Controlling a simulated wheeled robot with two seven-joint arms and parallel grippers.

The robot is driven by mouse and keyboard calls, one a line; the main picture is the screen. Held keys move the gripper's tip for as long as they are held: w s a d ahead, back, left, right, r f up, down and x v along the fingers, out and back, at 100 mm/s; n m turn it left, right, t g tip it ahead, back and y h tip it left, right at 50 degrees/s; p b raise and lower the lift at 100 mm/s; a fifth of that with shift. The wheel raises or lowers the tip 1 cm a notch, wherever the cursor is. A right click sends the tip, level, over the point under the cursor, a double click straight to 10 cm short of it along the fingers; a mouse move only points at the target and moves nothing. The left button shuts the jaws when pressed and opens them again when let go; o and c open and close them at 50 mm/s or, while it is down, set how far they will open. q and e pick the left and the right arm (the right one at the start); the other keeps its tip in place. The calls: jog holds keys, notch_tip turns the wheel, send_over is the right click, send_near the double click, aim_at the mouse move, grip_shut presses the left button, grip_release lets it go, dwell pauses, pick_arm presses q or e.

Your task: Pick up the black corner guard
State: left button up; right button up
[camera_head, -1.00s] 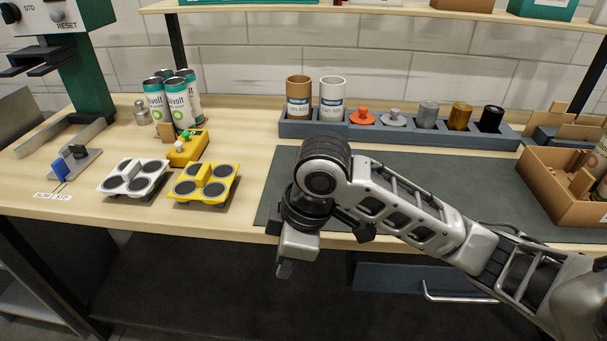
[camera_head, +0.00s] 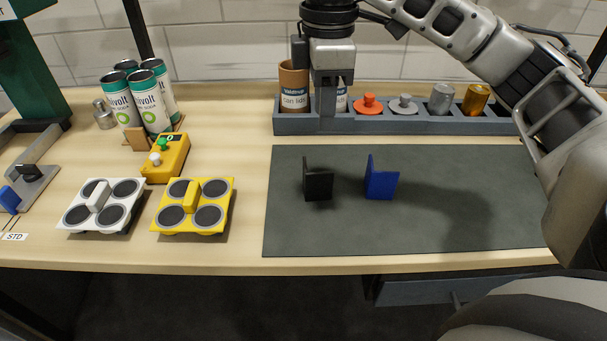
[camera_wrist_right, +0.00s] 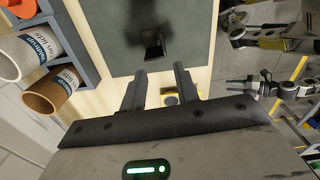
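The black corner guard (camera_head: 318,184) stands upright on the dark mat, left of a blue corner guard (camera_head: 382,180). My right gripper (camera_head: 335,112) hangs above and behind it, over the left part of the grey rack. In the right wrist view, the gripper's two fingers (camera_wrist_right: 160,85) are apart with nothing between them. The black guard (camera_wrist_right: 153,46) shows beyond them, partly lost in shadow.
White (camera_head: 102,203) and yellow (camera_head: 192,205) four-cup holders stand left of the mat, with a yellow control box (camera_head: 165,157) and several printed cans (camera_head: 147,103) behind. The mat's front is clear.

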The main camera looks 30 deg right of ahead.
aim_at(320, 173)
jog(key=f, duration=0.8)
jog(key=shift+s, duration=0.3)
jog(key=shift+w+a+f+b, duration=0.1)
jog(key=shift+f+b, duration=0.1)
jog(key=shift+f, duration=1.25)
jog(key=shift+a+f+b, duration=0.1)
jog(key=shift+f+b, duration=0.1)
jog(key=shift+f, duration=1.25)
grip_shut()
